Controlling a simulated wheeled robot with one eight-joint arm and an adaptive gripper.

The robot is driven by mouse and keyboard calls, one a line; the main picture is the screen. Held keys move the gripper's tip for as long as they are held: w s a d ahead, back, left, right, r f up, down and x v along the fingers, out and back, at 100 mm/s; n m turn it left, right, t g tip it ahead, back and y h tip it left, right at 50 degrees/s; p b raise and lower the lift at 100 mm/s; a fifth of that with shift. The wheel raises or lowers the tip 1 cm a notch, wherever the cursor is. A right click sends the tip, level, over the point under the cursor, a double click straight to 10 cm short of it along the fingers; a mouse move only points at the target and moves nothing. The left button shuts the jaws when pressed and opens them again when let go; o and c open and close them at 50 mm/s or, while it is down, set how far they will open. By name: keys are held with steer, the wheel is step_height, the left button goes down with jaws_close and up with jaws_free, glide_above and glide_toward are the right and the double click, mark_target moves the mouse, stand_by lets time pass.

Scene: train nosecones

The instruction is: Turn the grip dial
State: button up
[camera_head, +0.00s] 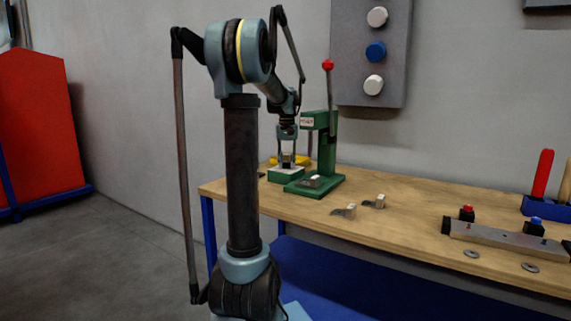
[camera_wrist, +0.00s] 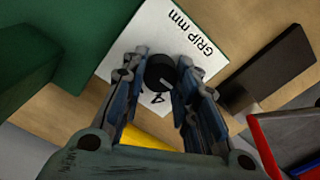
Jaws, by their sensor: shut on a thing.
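The grip dial (camera_wrist: 160,72) is a small black knob on a white plate (camera_wrist: 130,39) lettered "GRIP mm", with a "4" beside the knob. My gripper (camera_wrist: 160,78) points down over the plate, its two fingers on either side of the dial, shut on it. The fingers cover parts of the dial's sides. In the head view my gripper (camera_head: 287,156) is over the small green box (camera_head: 286,175) with the white top, at the back left of the bench. The dial is too small to read there.
A green press (camera_head: 325,150) with a red-knobbed lever stands just right of the box. A yellow object (camera_head: 303,160) lies behind the box. Small metal parts (camera_head: 374,202) lie on the wooden bench (camera_head: 400,230). In the wrist view a dark block (camera_wrist: 268,64) lies right of the plate.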

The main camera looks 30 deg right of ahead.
steer(key=shift+a+m, duration=0.15)
steer(key=shift+m, duration=0.85)
steer(key=o, duration=1.1)
steer(key=shift+w, duration=0.1)
steer(key=shift+c, duration=0.2)
steer(key=shift+r, duration=0.2)
step_height(320, 180, up, 12)
steer(key=shift+f, duration=0.25)
